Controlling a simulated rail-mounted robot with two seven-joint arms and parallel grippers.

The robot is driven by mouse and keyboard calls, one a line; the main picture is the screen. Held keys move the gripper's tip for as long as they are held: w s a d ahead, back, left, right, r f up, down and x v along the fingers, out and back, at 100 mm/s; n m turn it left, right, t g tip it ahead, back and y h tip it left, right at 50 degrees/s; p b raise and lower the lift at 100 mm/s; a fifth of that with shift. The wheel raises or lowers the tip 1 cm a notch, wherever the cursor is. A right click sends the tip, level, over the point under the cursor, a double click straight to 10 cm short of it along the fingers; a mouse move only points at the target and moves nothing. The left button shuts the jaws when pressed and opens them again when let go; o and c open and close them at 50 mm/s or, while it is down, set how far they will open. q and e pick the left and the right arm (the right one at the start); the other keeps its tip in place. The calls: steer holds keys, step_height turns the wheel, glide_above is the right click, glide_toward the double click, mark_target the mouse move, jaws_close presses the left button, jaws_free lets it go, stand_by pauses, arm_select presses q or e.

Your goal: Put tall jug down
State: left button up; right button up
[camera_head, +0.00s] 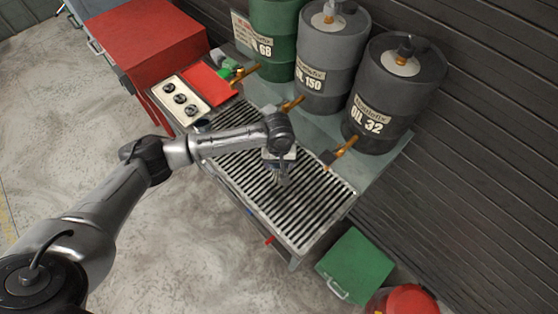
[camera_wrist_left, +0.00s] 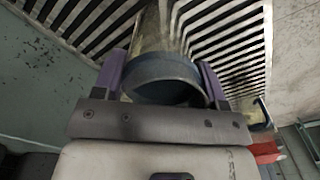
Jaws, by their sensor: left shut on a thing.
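My left gripper (camera_head: 279,181) is over the slatted metal grate (camera_head: 315,215) of the oil bench, pointing down. In the left wrist view its two purple fingers (camera_wrist_left: 163,82) are shut on either side of the tall jug (camera_wrist_left: 165,68). The jug is a greyish cylinder with a blue-grey rim, and its open end faces my wrist. The grate's slats show behind it. In the head view the arm and gripper mostly hide the jug. I cannot tell whether its base touches the grate. My right gripper is not in view.
Three oil drums, green (camera_head: 273,40), grey (camera_head: 327,62) and black (camera_head: 393,95), stand behind the grate, their brass taps reaching toward it. A white panel with dark knobs (camera_head: 181,97) is at left, near a red cabinet (camera_head: 150,45). A green box (camera_head: 355,265) stands on the floor at right.

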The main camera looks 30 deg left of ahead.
arm_select(q)
steer(key=o, duration=0.8)
steer(key=shift+f, duration=0.15)
steer(key=o, duration=0.5)
steer(key=shift+c, duration=0.2)
steer(key=shift+r, duration=0.25)
step_height(320, 180, up, 12)
steer(key=p, duration=0.1)
steer(key=shift+p, duration=0.4)
